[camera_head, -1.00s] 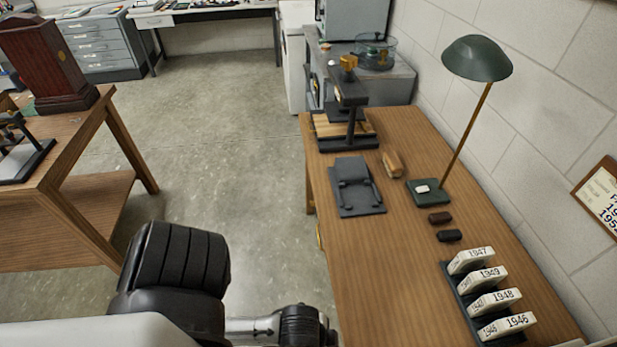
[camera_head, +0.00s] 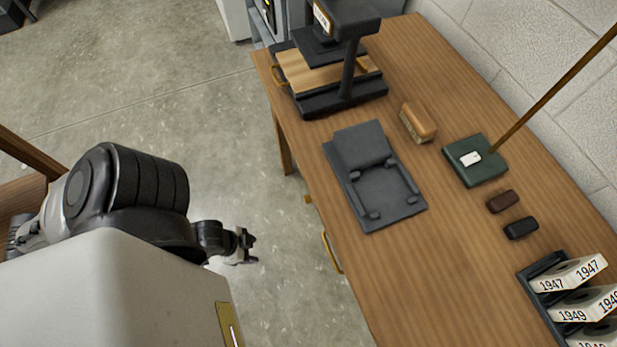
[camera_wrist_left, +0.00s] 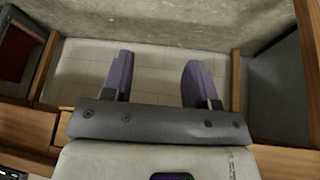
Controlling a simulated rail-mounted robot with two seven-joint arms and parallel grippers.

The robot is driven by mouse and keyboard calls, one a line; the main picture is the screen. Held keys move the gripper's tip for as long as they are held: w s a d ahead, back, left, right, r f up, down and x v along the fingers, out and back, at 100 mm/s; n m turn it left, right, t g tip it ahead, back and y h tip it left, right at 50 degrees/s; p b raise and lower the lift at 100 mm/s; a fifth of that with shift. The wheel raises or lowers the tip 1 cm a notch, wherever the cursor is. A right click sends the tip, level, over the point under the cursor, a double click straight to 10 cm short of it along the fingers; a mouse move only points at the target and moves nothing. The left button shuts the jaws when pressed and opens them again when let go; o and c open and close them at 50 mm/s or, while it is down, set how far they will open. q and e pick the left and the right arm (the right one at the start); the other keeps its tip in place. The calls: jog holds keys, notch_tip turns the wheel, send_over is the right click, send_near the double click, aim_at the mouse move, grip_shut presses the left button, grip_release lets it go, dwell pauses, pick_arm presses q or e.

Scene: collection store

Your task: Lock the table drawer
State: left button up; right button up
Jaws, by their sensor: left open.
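The wooden table (camera_head: 440,255) fills the right half of the head view. A brass drawer handle (camera_head: 331,253) shows at its left side, low in the picture. A smaller brass piece (camera_head: 308,199) sits further back on the same side; I cannot tell if it is a lock or key. The drawer front is mostly hidden by the tabletop. My left gripper (camera_head: 248,246) is left of the handle, apart from the table, over the floor. In the left wrist view its two fingers (camera_wrist_left: 158,82) are spread with nothing between them. My right gripper is not in view.
On the table are a black press (camera_head: 345,65), a dark grey cradle (camera_head: 375,175), a brush (camera_head: 418,122), a lamp base (camera_head: 475,160), two small dark blocks and a rack of year-labelled boxes (camera_head: 570,285). Open floor (camera_head: 200,110) lies left of the table.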

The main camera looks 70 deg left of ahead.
pick_arm(q)
jog(key=w+a+r+t, duration=0.1)
jog(key=w+t, duration=0.2)
jog(key=t, duration=0.1)
jog(key=n+t+y, duration=0.1)
jog(key=n+t, duration=0.1)
jog(key=t, duration=0.7)
send_near(309, 199)
jog(key=shift+y, duration=0.3)
jog(key=shift+w+d+f+b, duration=0.1)
jog(key=shift+w+b, duration=2.05)
jog(key=shift+w, duration=2.9)
jog(key=c, duration=0.9)
